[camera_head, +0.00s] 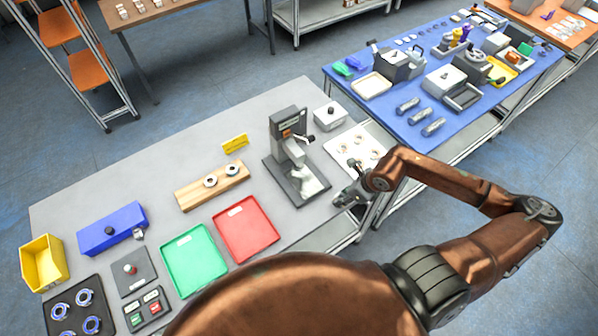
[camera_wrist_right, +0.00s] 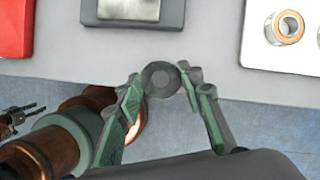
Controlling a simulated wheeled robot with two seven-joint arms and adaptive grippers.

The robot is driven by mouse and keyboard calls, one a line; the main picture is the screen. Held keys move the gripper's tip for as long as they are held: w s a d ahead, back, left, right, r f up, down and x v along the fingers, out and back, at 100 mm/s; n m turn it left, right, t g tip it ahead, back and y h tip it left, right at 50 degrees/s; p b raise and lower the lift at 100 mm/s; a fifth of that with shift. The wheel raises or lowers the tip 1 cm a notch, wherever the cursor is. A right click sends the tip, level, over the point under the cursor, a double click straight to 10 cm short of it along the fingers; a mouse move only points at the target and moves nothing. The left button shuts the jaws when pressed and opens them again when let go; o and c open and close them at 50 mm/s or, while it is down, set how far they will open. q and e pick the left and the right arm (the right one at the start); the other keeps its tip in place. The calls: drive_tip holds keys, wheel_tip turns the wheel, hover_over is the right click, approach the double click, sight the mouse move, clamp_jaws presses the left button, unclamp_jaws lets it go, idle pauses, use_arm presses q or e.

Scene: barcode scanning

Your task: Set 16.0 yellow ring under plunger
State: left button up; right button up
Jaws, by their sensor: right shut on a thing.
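The press with the plunger (camera_head: 290,150) stands on the grey table, with its base plate (camera_head: 310,187) in front. Its front edge also shows at the top of the right wrist view (camera_wrist_right: 130,22). My right gripper (camera_head: 347,196) is in front and to the right of the press, near the table's front edge. In the right wrist view it is shut on a dark grey round part (camera_wrist_right: 160,79), apart from the press. A ring with an orange band (camera_wrist_right: 285,27) sits on a white plate (camera_head: 350,160). My left gripper appears partly at the wrist view's left edge (camera_wrist_right: 17,120); its jaws are unclear.
A wooden block (camera_head: 190,198) with two rings, a yellow sign (camera_head: 235,143), a red tray (camera_head: 246,228) and a green tray (camera_head: 193,260) lie left of the press. A white box (camera_head: 330,116) stands behind the plate. A blue table (camera_head: 400,100) is further right.

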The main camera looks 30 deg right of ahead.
drive_tip(key=w, duration=0.1)
drive_tip(key=w+a, duration=0.1)
drive_tip(key=w, duration=0.1)
drive_tip(key=shift+w+a+r+p, duration=0.15)
drive_tip(key=shift+w+a+p, duration=0.1)
drive_tip(key=shift+w+p, duration=0.15)
drive_tip(key=p, duration=0.2)
approach(299, 176)
drive_tip(key=f, duration=0.1)
drive_tip(key=s+f, duration=0.1)
drive_tip(key=f, duration=0.3)
drive_tip(key=shift+s+d, duration=0.15)
drive_tip(key=shift+d, duration=0.25)
drive_tip(key=w, duration=0.1)
drive_tip(key=w+a, duration=0.1)
drive_tip(key=w+p, duration=0.1)
drive_tip(key=shift+w+a+r, duration=0.2)
drive_tip(key=shift+w+a, duration=0.05)
drive_tip(key=shift+a, duration=0.05)
drive_tip(key=shift+w+f+p, duration=0.15)
drive_tip(key=shift+f+p, duration=0.2)
drive_tip(key=shift+f, duration=0.05)
use_arm(q)
wheel_tip(299, 176, up, 4)
drive_tip(key=shift+s+r, duration=0.15)
drive_tip(key=shift+r, duration=0.1)
drive_tip(key=shift+s, duration=0.1)
